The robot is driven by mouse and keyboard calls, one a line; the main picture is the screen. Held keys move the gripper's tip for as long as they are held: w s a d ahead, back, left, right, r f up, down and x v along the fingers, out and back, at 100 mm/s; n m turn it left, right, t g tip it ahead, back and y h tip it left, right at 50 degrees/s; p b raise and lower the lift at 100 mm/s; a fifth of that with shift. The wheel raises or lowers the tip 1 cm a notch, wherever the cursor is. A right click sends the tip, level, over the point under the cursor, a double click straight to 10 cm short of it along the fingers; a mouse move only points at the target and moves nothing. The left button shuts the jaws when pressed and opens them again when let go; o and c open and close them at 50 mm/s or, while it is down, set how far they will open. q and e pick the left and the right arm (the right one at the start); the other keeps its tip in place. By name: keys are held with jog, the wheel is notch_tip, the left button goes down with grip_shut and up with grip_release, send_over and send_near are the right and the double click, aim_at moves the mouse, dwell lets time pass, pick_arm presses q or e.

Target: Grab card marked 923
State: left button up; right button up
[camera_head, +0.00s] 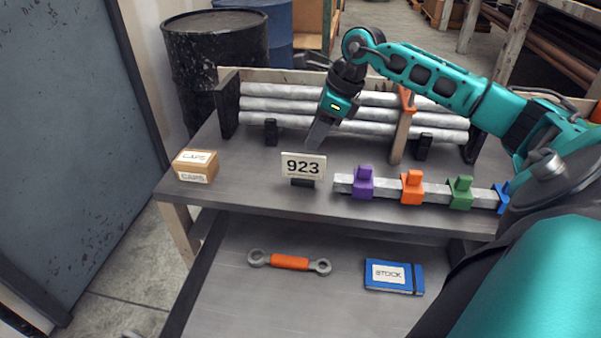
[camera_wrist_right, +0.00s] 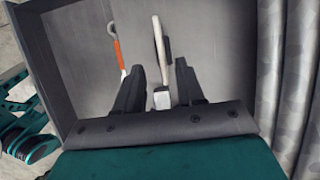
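The white card marked 923 (camera_head: 303,166) stands upright in a small black holder (camera_head: 302,183) near the front of the table. In the right wrist view the card (camera_wrist_right: 157,40) shows nearly edge-on as a pale strip. My right gripper (camera_head: 317,134) points down above and slightly behind the card, apart from it. In the right wrist view its two dark fingers (camera_wrist_right: 158,80) are spread with a gap and nothing held. My left gripper cannot be made out.
A CAPS box (camera_head: 195,166) stands left. A metal bar (camera_head: 385,188) with coloured clips lies right of the card. Pipes (camera_head: 285,105) lie behind. A wrench (camera_head: 290,262) and blue STOCK book (camera_head: 393,276) lie on the lower shelf. The tabletop between box and card is clear.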

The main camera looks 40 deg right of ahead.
aim_at(306, 155)
jog(key=x, duration=0.3)
jog(key=shift+b+x, duration=0.45)
jog(key=shift+x, duration=2.1)
jog(key=shift+d+f, duration=0.15)
jog(key=shift+f, duration=0.1)
jog(key=shift+c, duration=0.4)
grip_shut()
